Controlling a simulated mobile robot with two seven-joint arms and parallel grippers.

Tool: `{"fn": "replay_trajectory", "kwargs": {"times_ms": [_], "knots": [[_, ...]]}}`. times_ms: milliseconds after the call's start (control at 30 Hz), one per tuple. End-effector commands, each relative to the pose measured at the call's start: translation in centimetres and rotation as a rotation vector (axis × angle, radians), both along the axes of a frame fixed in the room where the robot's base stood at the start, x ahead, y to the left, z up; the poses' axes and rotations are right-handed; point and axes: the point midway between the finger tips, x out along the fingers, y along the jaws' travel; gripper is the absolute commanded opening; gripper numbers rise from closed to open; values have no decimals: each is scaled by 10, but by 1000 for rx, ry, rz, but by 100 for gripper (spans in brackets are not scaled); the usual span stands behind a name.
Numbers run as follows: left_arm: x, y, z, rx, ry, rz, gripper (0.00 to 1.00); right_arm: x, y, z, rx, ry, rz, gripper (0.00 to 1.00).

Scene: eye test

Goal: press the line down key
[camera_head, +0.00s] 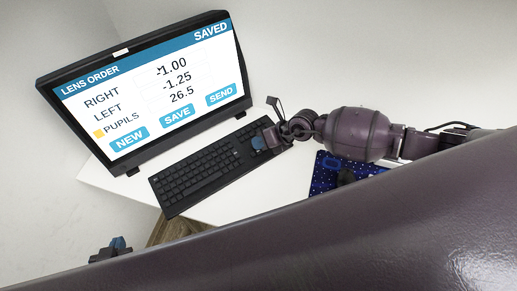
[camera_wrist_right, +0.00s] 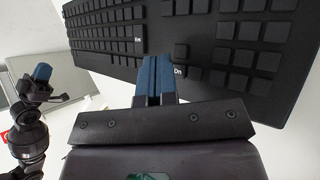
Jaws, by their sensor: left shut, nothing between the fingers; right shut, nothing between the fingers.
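The black keyboard (camera_head: 205,172) lies on the white desk in front of the screen (camera_head: 160,85). In the right wrist view, a key marked "Dn" (camera_wrist_right: 180,72) sits just right of my right gripper's blue fingertips (camera_wrist_right: 155,62). The fingertips are shut and empty, over the keyboard's near edge; I cannot tell whether they touch it. In the head view my right gripper (camera_head: 258,143) is over the keyboard's right part. My left gripper (camera_head: 118,243) is shut, low at the left, off the desk. The screen reads "LENS ORDER" and "SAVED", with a yellow marker beside PUPILS.
An "Ent" key (camera_wrist_right: 138,40) lies left of the right fingertips, and a number block (camera_wrist_right: 240,50) lies to the right. A blue patterned mat (camera_head: 322,180) with a dark object on it lies right of the keyboard. My own arm covers the lower head view.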

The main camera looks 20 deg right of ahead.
Motion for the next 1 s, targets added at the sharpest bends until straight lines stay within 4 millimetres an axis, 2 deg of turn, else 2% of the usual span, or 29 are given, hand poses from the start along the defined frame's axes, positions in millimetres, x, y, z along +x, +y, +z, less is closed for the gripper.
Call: {"fn": "replay_trajectory", "kwargs": {"times_ms": [333,1000], "knots": [[1,0,5,0,-3,0,0,0,0,5,0,-1,-1,0],[6,-1,58,0,-14,-3,0,0,0,50,0,1,0,0]]}}
